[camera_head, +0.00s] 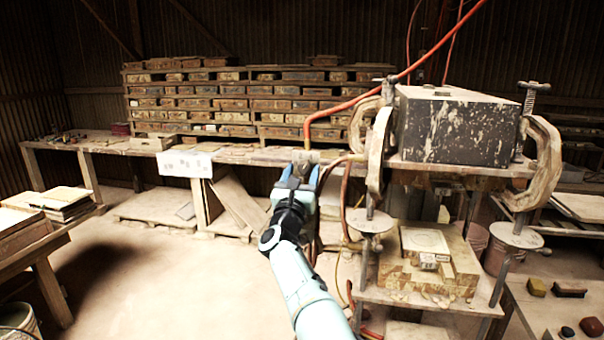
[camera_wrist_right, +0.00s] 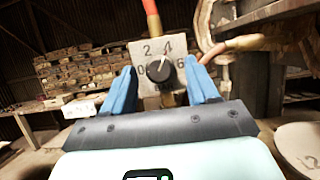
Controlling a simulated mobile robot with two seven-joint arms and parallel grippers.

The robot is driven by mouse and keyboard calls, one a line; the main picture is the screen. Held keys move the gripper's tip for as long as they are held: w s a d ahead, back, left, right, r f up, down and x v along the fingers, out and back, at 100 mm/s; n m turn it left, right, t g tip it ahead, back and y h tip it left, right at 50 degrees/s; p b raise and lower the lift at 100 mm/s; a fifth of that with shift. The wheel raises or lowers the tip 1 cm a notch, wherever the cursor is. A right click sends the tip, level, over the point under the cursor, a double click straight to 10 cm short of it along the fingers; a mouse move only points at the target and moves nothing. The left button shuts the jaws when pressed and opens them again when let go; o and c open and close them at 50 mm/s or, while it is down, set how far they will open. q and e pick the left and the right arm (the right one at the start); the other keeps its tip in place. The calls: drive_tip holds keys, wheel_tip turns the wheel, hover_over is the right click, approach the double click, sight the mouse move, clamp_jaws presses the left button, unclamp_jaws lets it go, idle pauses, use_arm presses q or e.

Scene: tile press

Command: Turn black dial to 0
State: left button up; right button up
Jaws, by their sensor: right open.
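The black dial (camera_wrist_right: 159,70) is a round knob on the front of a pale square plate (camera_wrist_right: 145,50) marked 0, 2, 4 and 6. Its white mark points up and slightly right, close to the 4. My right gripper (camera_head: 301,172) is open, with its blue fingers toward the plate. In the right wrist view one finger (camera_wrist_right: 120,93) stands left of the dial and the other (camera_wrist_right: 201,82) right of it. I cannot tell whether they touch the dial. In the head view the gripper mostly hides the dial. My left gripper is not in view.
A red hose (camera_head: 345,98) rises from the plate. The press, with its dark block (camera_head: 455,125) and curved clamps (camera_head: 378,155), stands close on the right. A bench (camera_head: 100,143) with stacked tiles (camera_head: 230,103) is behind. Open floor (camera_head: 150,270) lies to the left.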

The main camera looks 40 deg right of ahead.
drive_tip(key=c, duration=1)
drive_tip(key=shift+c, duration=0.2)
